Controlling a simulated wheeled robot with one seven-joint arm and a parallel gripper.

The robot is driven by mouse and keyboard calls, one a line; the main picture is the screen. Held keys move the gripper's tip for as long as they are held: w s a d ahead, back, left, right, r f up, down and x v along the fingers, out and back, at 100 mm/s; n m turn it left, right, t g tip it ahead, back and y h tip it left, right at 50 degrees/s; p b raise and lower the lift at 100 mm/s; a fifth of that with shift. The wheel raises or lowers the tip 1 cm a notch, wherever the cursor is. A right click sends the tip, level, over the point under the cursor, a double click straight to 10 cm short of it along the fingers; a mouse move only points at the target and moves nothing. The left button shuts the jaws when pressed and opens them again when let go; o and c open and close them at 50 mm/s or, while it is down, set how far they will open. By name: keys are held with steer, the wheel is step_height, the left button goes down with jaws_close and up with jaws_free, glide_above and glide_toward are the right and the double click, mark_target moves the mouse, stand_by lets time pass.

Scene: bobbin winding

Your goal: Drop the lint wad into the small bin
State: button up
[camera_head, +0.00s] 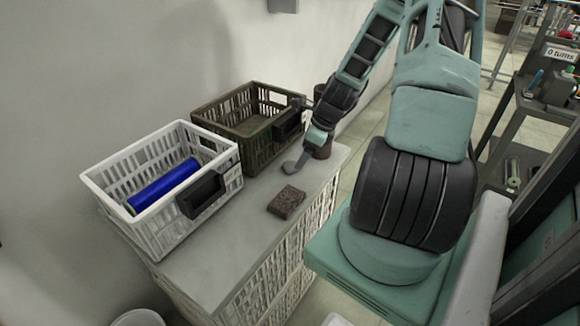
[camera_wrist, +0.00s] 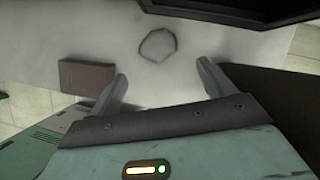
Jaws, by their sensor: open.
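The lint wad (camera_wrist: 157,45) is a small grey, roundish lump on the pale cabinet top. In the wrist view it lies just beyond my fingertips, roughly between their lines. In the head view it is a small grey patch (camera_head: 288,167) at the tip of my gripper (camera_head: 300,162). My gripper (camera_wrist: 163,75) is open, with nothing between its fingers. A round white rim (camera_head: 138,318), cut off at the bottom edge of the head view, stands on the floor and may be the small bin; its inside is barely seen.
A brown block (camera_head: 286,202) lies near the wad, also left of my fingers in the wrist view (camera_wrist: 86,77). A white crate (camera_head: 112,207) holds a blue roll (camera_head: 165,184). A dark olive crate (camera_head: 222,118) stands behind. A dark brown cylinder (camera_head: 323,150) stands close beside my gripper.

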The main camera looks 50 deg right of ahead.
mark_target(291, 165)
steer(key=shift+w+a, duration=0.3)
steer(key=shift+w, duration=0.35)
steer(key=shift+w+a+f, duration=0.1)
steer(key=shift+w+f, duration=0.05)
steer(key=shift+f, duration=0.05)
steer(key=shift+x, duration=2.25)
steer(key=c, duration=1.1)
steer(key=shift+c, duration=0.3)
steer(key=shift+r, duration=0.55)
step_height(291, 165, up, 2)
steer(key=shift+r, duration=0.15)
steer(key=s+d, duration=0.2)
steer(key=s, duration=0.3)
steer(key=s+d+b, duration=0.1)
steer(key=s+d, duration=0.2)
steer(key=s, duration=0.3)
steer(key=s+d, duration=0.2)
steer(key=s, duration=0.3)
steer(key=shift+s+d, duration=0.2)
steer(key=shift+d, duration=0.15)
